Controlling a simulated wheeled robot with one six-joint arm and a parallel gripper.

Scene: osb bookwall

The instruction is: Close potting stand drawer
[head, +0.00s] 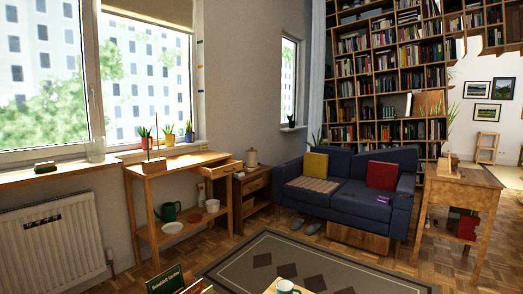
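The potting stand (152,167) is a light wooden table with a lower shelf, standing by the window wall left of the middle. Its drawer (224,170) is at the right end below the top and sticks out, open. My gripper is not in view.
A small wooden cabinet (252,186) stands just right of the stand. A blue sofa (340,197) is further right. A patterned rug (240,262) covers the floor in front. A green book (166,281) and a mug (287,287) show at the bottom edge.

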